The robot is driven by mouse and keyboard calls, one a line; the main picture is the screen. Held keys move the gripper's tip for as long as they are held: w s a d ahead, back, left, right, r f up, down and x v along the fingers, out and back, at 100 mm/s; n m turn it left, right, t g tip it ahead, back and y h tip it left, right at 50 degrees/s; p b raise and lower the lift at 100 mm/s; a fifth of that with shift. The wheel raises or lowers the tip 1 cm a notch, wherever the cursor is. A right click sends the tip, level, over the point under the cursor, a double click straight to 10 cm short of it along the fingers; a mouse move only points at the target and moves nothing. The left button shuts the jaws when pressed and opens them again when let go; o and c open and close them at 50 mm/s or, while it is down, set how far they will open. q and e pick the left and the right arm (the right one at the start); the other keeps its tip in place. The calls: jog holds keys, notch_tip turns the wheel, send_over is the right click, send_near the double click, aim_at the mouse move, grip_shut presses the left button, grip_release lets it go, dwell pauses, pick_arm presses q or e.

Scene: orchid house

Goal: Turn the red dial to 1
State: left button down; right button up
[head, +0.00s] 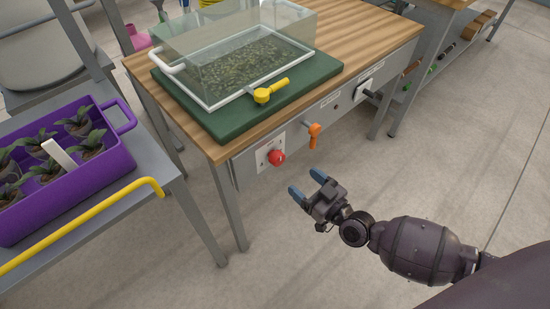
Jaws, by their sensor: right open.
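The red dial (277,157) sits on a white plate (263,150) on the front panel of the wooden-topped bench. The marks on the plate are too small to read, so I cannot tell which number the dial points at. My right gripper (306,192) is open and empty, with its two blue-tipped fingers pointing left toward the bench. It is to the right of and below the dial in the picture, apart from it. My left gripper is not in view.
An orange handle (314,135) sticks out to the right of the dial. A black handle (371,94) is farther right. A glass tank (232,78) with a yellow valve (270,91) stands on a green mat (309,87). A purple crate (119,161) of potted plants is at left.

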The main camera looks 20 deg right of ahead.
aim_at(280, 162)
jog(key=b+x, duration=0.1)
jog(key=x, duration=0.9)
jog(key=shift+w+a+b, duration=0.15)
jog(key=shift+w+b, duration=0.2)
jog(key=c, duration=0.9)
jog(key=shift+m, duration=0.3)
jog(key=m, duration=0.5)
jog(key=shift+s, duration=0.1)
jog(key=m+b, duration=0.1)
jog(key=m, duration=0.5)
